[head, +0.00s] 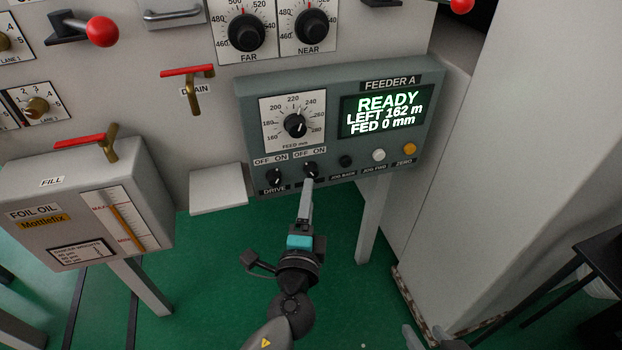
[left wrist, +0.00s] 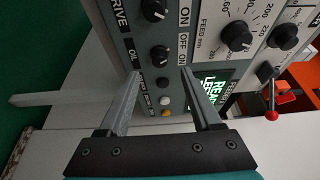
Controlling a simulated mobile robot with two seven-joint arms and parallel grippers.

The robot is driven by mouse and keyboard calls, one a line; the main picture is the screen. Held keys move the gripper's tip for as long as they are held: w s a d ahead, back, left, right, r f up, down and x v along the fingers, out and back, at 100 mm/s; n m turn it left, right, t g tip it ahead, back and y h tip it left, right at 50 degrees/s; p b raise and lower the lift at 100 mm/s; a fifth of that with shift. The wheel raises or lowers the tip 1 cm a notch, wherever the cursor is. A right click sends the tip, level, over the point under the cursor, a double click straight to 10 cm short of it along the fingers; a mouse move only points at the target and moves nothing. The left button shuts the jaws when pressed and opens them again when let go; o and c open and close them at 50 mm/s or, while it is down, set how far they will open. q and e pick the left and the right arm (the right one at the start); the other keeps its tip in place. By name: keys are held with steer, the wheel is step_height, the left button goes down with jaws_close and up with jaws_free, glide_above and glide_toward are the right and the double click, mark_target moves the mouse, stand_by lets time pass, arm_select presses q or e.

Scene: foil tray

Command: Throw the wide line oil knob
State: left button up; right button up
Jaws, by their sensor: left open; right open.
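The oil knob (head: 310,168) is a small black rotary knob under an OFF/ON plate on the grey FEEDER A panel (head: 346,82). In the left wrist view the knob (left wrist: 160,54) stands beside the label OIL. My left gripper (head: 308,182) is open in front of it. In the left wrist view the knob shows between the two fingertips (left wrist: 161,72), slightly beyond them, with no clear contact. Which way its pointer faces is too small to tell. My right gripper (head: 426,338) is only partly visible at the bottom edge of the head view, open and away from the panel.
The drive knob (head: 274,177) is close on the left; a black button (head: 345,161), a white button (head: 379,155) and an orange button (head: 410,149) are on the right. The feed dial (head: 295,126) is above. The foil oil box (head: 80,200) stands left.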

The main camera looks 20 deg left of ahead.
mark_target(311, 176)
arm_select(q)
steer(key=shift+x, duration=3.1)
steer(key=shift+c, duration=0.3)
jaws_close()
